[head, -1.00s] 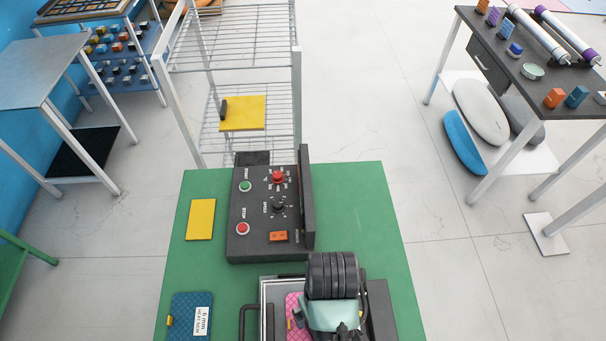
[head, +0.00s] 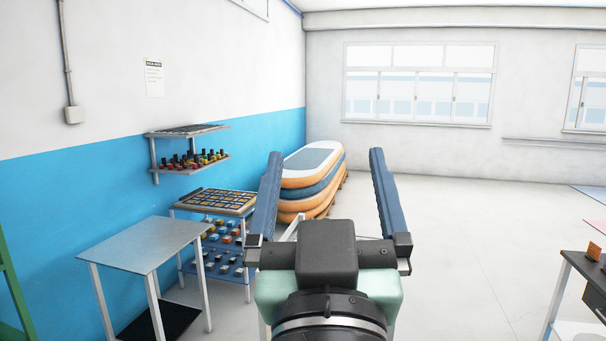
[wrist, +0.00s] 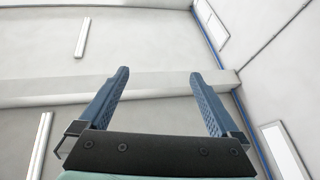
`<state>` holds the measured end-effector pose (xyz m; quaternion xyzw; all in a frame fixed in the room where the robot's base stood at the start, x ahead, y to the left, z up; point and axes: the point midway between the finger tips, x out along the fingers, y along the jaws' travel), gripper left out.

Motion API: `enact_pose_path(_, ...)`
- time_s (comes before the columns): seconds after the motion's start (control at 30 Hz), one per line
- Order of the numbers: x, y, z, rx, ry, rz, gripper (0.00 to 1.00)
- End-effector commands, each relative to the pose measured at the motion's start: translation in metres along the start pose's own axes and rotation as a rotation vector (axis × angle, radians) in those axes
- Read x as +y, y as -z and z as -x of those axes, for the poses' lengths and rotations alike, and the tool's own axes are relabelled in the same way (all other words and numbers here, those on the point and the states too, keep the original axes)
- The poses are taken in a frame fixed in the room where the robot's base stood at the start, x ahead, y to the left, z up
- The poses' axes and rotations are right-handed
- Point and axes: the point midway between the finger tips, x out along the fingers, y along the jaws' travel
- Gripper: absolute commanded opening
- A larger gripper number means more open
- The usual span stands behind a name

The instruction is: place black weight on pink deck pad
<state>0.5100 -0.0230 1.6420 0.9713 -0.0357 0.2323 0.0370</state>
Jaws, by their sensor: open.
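My gripper (head: 326,153) is raised in the middle of the head view, with its two blue ridged fingers spread wide and pointing up. Nothing is between the fingers. The wrist view also shows my gripper (wrist: 159,73) open and empty against the ceiling and upper walls. Neither the black weight nor the pink deck pad can be made out in either current view.
A grey-topped table (head: 146,244) stands at the left. Behind it are a blue shelf rack (head: 212,250) with small blocks and a wall shelf (head: 190,166). Stacked inflatable boards (head: 313,165) lie at the back. A dark-topped table (head: 590,272) is at the right edge. Open floor lies between.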

Motion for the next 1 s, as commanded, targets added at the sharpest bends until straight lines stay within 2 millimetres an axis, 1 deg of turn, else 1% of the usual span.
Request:
enact_pose_path(0.03,-0.004,0.035,0.004,0.103,0.007,-0.023,0.98)
enact_pose_path(0.1,-0.007,0.071,0.011,0.212,0.014,-0.050,0.98)
enact_pose_path(0.2,-0.009,0.101,0.020,0.308,0.021,-0.073,0.98)
enact_pose_path(0.3,-0.010,0.113,0.024,0.344,0.023,-0.083,0.98)
enact_pose_path(0.63,-0.010,0.112,0.024,0.342,0.023,-0.082,0.98)
enact_pose_path(0.77,-0.011,0.091,0.034,0.341,0.025,-0.083,0.98)
enact_pose_path(0.9,-0.014,0.062,0.049,0.341,0.029,-0.087,0.98)
enact_pose_path(1.0,-0.015,0.044,0.058,0.341,0.032,-0.089,0.98)
